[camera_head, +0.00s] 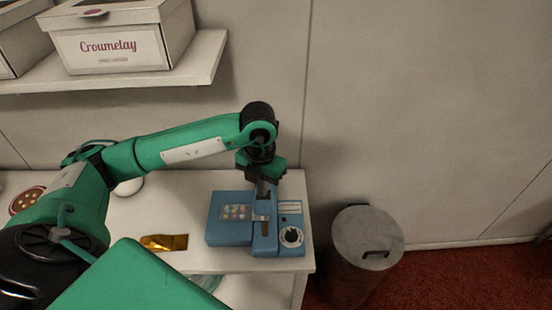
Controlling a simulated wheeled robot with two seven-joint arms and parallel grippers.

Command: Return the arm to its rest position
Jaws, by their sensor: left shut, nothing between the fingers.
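My left arm is green and black and reaches in from the left over a white counter (190,185). My left gripper (262,190) points down over a blue machine (228,228) and is shut with nothing held. Its fingertips are close to the machine's raised middle part, and I cannot tell whether they touch it. The machine has a panel of coloured dots and a round dial (291,236) at its front right. My right gripper is not in view.
A lidded bin (367,238) stands on the red floor right of the counter. A shelf (205,60) above holds white boxes, one marked "Croumelay" (120,45). A gold item (163,243) lies left of the machine. A round red-brown item (27,199) sits at far left.

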